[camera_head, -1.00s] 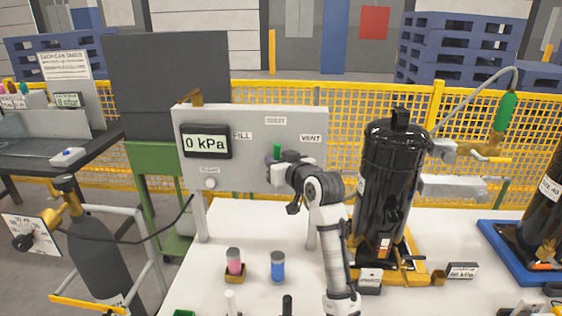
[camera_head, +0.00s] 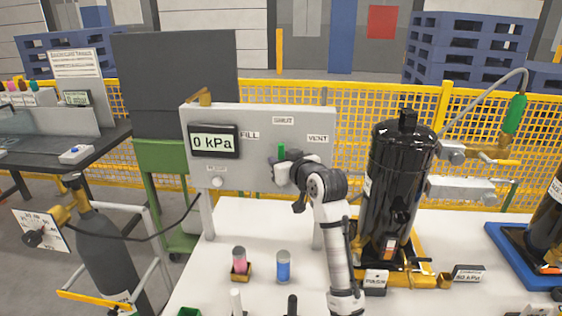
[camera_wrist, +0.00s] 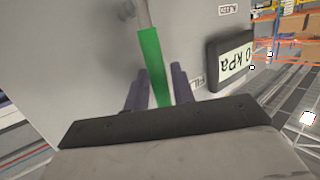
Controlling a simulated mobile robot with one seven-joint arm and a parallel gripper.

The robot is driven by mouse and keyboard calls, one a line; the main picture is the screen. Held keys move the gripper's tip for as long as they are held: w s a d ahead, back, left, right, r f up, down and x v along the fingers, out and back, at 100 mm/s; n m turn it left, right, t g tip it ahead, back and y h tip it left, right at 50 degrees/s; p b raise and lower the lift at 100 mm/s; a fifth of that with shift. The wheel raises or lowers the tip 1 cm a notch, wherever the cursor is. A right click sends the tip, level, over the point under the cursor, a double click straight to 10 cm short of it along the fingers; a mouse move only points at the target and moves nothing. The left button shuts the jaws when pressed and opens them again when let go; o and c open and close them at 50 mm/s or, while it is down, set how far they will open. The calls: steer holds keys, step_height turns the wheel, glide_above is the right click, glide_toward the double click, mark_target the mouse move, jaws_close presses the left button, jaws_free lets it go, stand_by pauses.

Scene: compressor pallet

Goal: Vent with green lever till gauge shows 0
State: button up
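The gauge (camera_head: 213,142) on the grey panel (camera_head: 240,173) reads 0 kPa. Its display also shows, turned sideways, in the wrist view (camera_wrist: 232,60). The green lever (camera_head: 281,151) is on the panel's right half, below and left of the VENT label (camera_head: 318,139). In the wrist view the green lever (camera_wrist: 153,65) runs down between the two dark fingers of my gripper (camera_wrist: 160,88). A small gap seems to show on the right side, and I cannot tell whether the fingers press on it. My gripper (camera_head: 282,172) is close to the panel face.
A black compressor tank (camera_head: 398,180) stands right of my arm on a yellow base. A pink-filled container (camera_head: 239,262) and a blue one (camera_head: 284,267) stand on the white table (camera_head: 240,225) below the panel. A grey cylinder (camera_head: 108,255) stands at the left.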

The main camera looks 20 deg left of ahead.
steer(key=shift+d, duration=0.1)
steer(key=b+v, duration=0.4)
steer(key=v, duration=0.9)
steer(key=shift+s+d, duration=0.2)
steer(key=shift+s, duration=0.15)
